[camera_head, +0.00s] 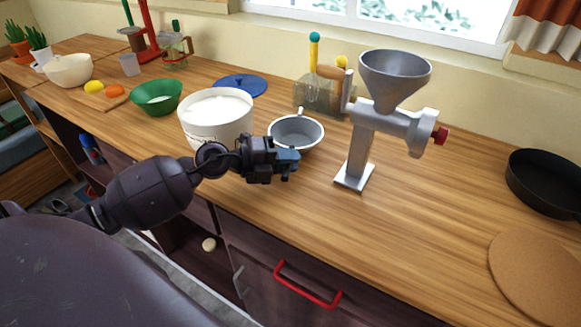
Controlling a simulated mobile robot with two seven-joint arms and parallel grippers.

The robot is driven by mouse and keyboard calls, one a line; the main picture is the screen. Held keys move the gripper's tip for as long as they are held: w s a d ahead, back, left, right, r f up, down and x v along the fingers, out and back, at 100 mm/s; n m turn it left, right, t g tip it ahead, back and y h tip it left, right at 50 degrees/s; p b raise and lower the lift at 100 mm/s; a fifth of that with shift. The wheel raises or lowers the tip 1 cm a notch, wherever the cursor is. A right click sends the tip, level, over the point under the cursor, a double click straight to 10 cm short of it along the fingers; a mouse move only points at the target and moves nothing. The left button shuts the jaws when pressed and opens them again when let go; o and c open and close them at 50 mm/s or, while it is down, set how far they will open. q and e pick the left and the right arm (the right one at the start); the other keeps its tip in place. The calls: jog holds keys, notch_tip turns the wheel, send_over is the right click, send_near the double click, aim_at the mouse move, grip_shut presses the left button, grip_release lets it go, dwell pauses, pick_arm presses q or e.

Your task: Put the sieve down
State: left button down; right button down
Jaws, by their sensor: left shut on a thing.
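The sieve (297,131) is a small grey metal bowl shape with a pale rim, in the middle of the head view. It is at the wooden counter, between a white tub and a metal grinder. My left gripper (292,163) is at the sieve's near side, shut on it; the fingers cover the grip point. I cannot tell whether the sieve's underside touches the counter. My right gripper is not in view.
The white tub (217,118) is close on the left, and the metal grinder (362,150) stands close on the right. A blue lid (240,86) and a utensil holder (318,95) are behind. A black pan (545,183) and a round cork mat (537,275) lie at right.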

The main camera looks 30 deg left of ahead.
pick_arm(q)
jog(key=shift+f, duration=1)
jog(key=c, duration=1.1)
grip_release()
jog(key=shift+s+r, duration=0.1)
jog(key=shift+r, duration=0.05)
jog(key=v, duration=1.2)
jog(key=shift+a, duration=0.1)
